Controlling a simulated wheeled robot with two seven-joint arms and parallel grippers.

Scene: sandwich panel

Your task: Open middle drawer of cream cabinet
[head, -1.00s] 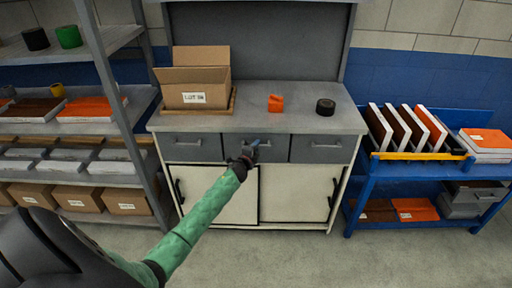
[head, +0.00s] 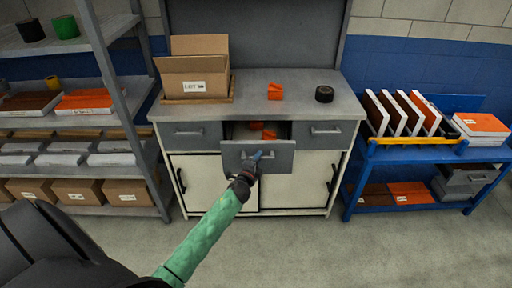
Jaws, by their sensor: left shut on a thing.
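The cream cabinet (head: 290,185) stands ahead with a grey top and a row of three grey drawers above two cream doors. The middle drawer (head: 284,161) is pulled out, and orange things (head: 267,132) show inside it. My left gripper (head: 257,160) is at the front of this drawer, shut on its handle; the gripper hides part of the handle. The left drawer (head: 190,136) and right drawer (head: 323,135) are closed. My right gripper is not in view.
On the cabinet top are an open cardboard box (head: 195,75), an orange block (head: 275,91) and a black roll (head: 324,94). A grey shelf rack (head: 110,75) stands at left and a blue cart (head: 400,156) at right. The floor in front is clear.

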